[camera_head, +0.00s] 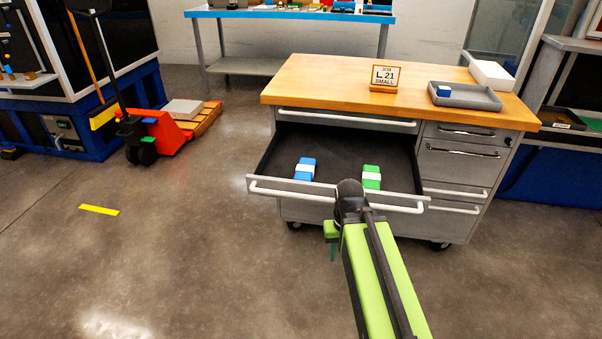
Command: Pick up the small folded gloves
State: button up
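Two folded bundles with white bands lie apart in the open drawer (265,172) of the grey cabinet. One is blue (308,161), left of the drawer's middle. The other is green (371,185), to the right. They look like folded gloves, and I cannot read a size on either. A sign (384,77) on the wooden top reads "JOB L.21 SMALL". My gripper (349,190), at the dark end of my green arm, appears over the drawer's front edge, just left of the green bundle. Its fingers are hidden or too small to make out.
A grey tray (480,101) with a small blue item (444,90) stands on the wooden top (330,80), near a white box (489,72). The drawer front has a white handle (290,193). A red pallet jack (160,135) stands at left.

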aim_at(305, 169)
jog(key=u, duration=0.25)
jog(key=k, duration=0.15)
jog(key=u, duration=2.85)
jog(key=k, duration=1.3)
jog(key=z, duration=1.05)
jog(key=i, duration=1.75)
jog(key=z, duration=0.15)
